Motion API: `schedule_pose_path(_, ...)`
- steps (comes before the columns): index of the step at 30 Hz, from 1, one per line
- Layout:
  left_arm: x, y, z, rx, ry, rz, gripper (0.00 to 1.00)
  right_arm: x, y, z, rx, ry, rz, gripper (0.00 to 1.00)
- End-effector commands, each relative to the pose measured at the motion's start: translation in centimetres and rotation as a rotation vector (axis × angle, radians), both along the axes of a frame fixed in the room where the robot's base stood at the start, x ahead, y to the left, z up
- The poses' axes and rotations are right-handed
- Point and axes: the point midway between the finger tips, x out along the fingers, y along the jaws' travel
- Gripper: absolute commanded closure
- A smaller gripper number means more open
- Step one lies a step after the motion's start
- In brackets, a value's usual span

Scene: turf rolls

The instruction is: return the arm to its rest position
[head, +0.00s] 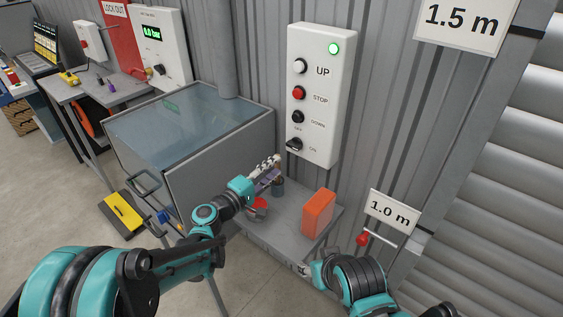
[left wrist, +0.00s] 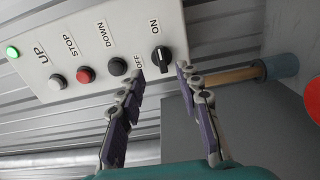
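My left arm reaches forward from the lower left in the head view. Its gripper (head: 268,167) is in front of the wall below the control box (head: 319,95). In the left wrist view the two fingers of the left gripper (left wrist: 160,76) are spread apart with nothing between them. The black OFF/ON knob (left wrist: 161,58) shows just beyond the fingertips; I cannot tell the exact gap. My right arm (head: 362,283) is folded low at the bottom right of the head view. The state of its gripper cannot be made out.
The control box's green lamp (head: 333,48) is lit. A grey bench (head: 285,232) below holds an orange box (head: 317,213) and a red item (head: 257,208). A glass-topped cabinet (head: 190,112) stands left of the gripper. A red-knobbed lever (head: 362,239) is near my right arm.

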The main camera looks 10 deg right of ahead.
Motion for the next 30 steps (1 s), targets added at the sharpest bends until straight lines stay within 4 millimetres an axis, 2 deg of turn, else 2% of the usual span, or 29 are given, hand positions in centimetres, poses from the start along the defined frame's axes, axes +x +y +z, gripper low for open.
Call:
schedule_pose_path(16, -0.4, 0.4, 0.0, 0.001, 0.0, -0.001, 0.66, 0.0, 0.0, 0.0, 0.0, 0.0, 0.0, 0.51)
schedule_pose_path(20, -1.1, 1.0, 0.4, 0.052, -0.011, 0.0, 0.66, 0.0, 0.0, 0.0, 0.0, 0.0, 0.0, 0.51)
schedule_pose_path(23, -2.7, 2.5, 0.9, 0.167, -0.033, -0.002, 0.66, 0.0, 0.0, 0.0, 0.0, 0.0, 0.0, 0.51)
schedule_pose_path(25, -4.5, 4.0, 1.1, 0.282, -0.051, -0.004, 0.66, 0.0, 0.0, 0.0, 0.0, 0.0, 0.0, 0.51)
schedule_pose_path(30, -9.8, 9.1, 0.2, 0.598, -0.077, -0.011, 0.66, 0.0, 0.0, 0.0, 0.0, 0.0, 0.0, 0.51)
